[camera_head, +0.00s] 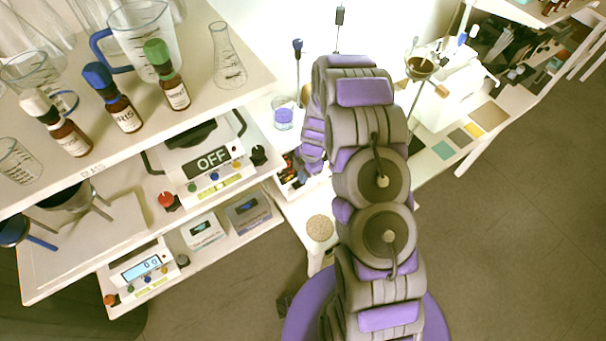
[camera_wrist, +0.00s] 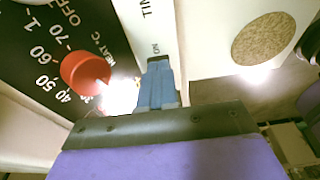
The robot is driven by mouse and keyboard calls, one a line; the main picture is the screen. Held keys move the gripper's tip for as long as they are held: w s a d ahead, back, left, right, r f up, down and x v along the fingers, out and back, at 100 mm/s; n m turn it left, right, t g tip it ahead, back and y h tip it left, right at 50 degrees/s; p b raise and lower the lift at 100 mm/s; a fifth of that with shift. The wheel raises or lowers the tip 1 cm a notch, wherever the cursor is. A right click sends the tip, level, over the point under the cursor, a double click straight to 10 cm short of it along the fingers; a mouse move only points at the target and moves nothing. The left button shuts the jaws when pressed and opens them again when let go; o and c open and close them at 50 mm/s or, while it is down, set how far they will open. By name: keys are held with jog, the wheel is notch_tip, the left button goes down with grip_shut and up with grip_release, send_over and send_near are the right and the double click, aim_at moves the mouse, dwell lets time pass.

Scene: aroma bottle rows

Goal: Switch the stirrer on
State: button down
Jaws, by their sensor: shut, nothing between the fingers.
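In the wrist view, a black control panel (camera_wrist: 45,40) carries a red knob (camera_wrist: 84,73) on a printed scale marked with numbers, OFF and HEAT °C. A pale strip (camera_wrist: 150,30) beside it has partly cut-off lettering. My gripper (camera_wrist: 157,68) is shut and empty, its blue-grey fingertips over the lower end of this strip, right of the red knob. I cannot tell whether they touch it. This panel seems to belong to the device (camera_head: 291,187) partly hidden by my arm in the head view. I cannot tell for certain that it is the stirrer.
A round cork-like disc (camera_head: 320,228) lies near the bench edge, also in the wrist view (camera_wrist: 264,38). A beaker with purple liquid (camera_head: 284,117) stands behind. On the left shelves are an instrument reading OFF (camera_head: 212,160), a scale (camera_head: 142,268) and bottles.

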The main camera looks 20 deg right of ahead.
jog(key=shift+w+f+y+b, duration=0.15)
jog(key=shift+f+y+b, duration=0.2)
jog(key=shift+b, duration=0.5)
jog(key=shift+d+r, duration=0.1)
jog(key=shift+r, duration=0.05)
jog(key=shift+s+a+r+b, duration=0.15)
jog(key=shift+a, duration=0.25)
jog(key=shift+s+a+r+b, duration=0.15)
jog(key=shift+a, duration=0.2)
jog(key=shift+r, duration=0.1)
